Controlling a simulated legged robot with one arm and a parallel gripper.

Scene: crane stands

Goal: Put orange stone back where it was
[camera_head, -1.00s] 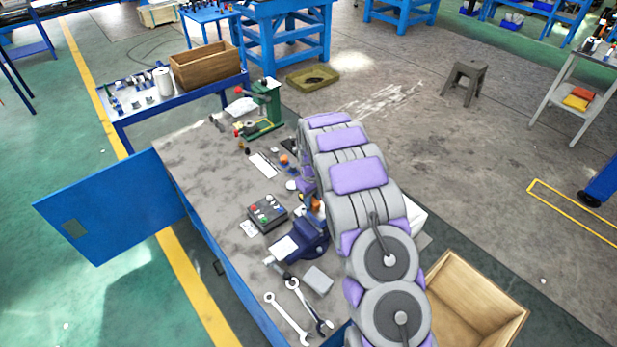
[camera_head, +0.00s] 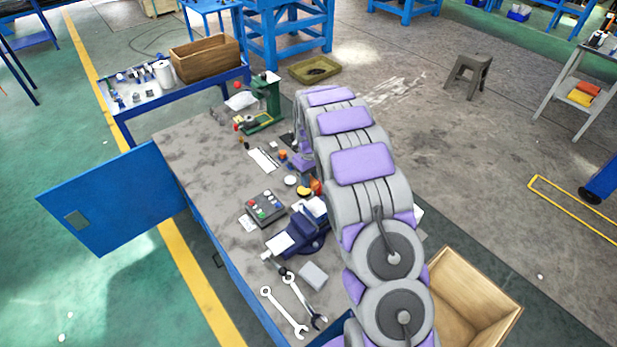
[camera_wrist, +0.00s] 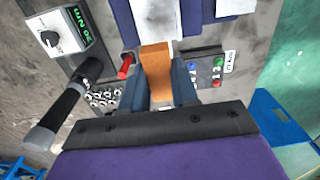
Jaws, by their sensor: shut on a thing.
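The orange stone (camera_wrist: 156,66) is a flat, brownish-orange block in the wrist view. My gripper (camera_wrist: 162,84) is shut on it, with a dark finger on each side. The stone's far end reaches the edge of a white pad (camera_wrist: 155,18) on the dark blue vise (camera_wrist: 196,14). I cannot tell whether they touch. In the head view, an orange patch (camera_head: 317,187) shows beside my arm, just behind the vise (camera_head: 297,238). My arm hides most of my gripper there.
A button box (camera_wrist: 206,72) lies right of the stone in the wrist view. A red-handled tool (camera_wrist: 125,65), a black handle (camera_wrist: 60,110) and several nuts (camera_wrist: 103,97) lie left. In the head view, wrenches (camera_head: 290,305) lie at the bench's near end; its far left is clear.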

